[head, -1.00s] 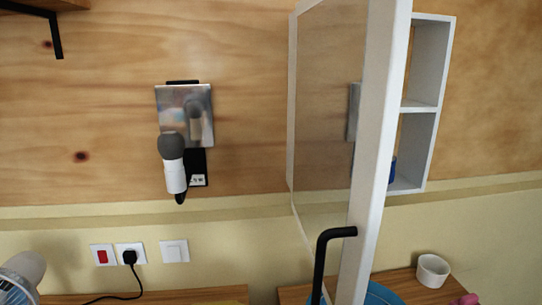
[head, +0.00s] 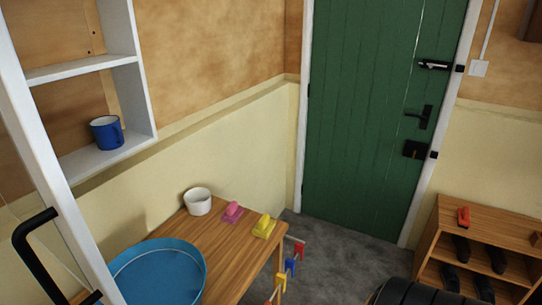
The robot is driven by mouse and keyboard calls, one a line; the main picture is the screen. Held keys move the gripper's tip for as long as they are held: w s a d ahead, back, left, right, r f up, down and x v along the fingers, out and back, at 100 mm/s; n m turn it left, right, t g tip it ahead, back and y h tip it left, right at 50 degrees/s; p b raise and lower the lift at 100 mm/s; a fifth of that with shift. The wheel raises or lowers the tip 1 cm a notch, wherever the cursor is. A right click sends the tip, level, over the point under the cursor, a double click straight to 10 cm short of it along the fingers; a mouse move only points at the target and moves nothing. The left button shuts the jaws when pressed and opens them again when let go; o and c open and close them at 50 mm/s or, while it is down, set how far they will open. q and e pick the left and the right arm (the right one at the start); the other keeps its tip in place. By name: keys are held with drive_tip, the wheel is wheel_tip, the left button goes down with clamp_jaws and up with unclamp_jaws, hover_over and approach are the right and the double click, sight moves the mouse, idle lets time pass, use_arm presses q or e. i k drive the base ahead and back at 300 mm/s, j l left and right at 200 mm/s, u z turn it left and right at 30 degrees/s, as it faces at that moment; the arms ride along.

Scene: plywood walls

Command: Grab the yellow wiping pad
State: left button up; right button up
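The yellow wiping pad (head: 264,226) lies on the wooden table (head: 217,250), near its right corner. A pink pad (head: 232,211) lies just to its left, apart from it. Neither of my grippers shows in the head view. A dark rounded shape at the bottom right edge is cut off, and I cannot tell what it is.
A blue basin (head: 158,272) and a white bowl (head: 198,201) share the table. A white-framed door with a black handle (head: 36,240) stands open at the left. A blue mug (head: 106,132) sits on the shelf. A shoe rack (head: 478,235) stands right; grey floor lies between.

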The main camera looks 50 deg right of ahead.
sight(263, 228)
drive_tip(key=z, duration=1.5)
drive_tip(key=i+l+u, duration=0.15)
drive_tip(key=u, duration=0.35)
drive_tip(key=i+l+u, duration=0.1)
drive_tip(key=l+u, duration=0.4)
drive_tip(key=j, duration=0.1)
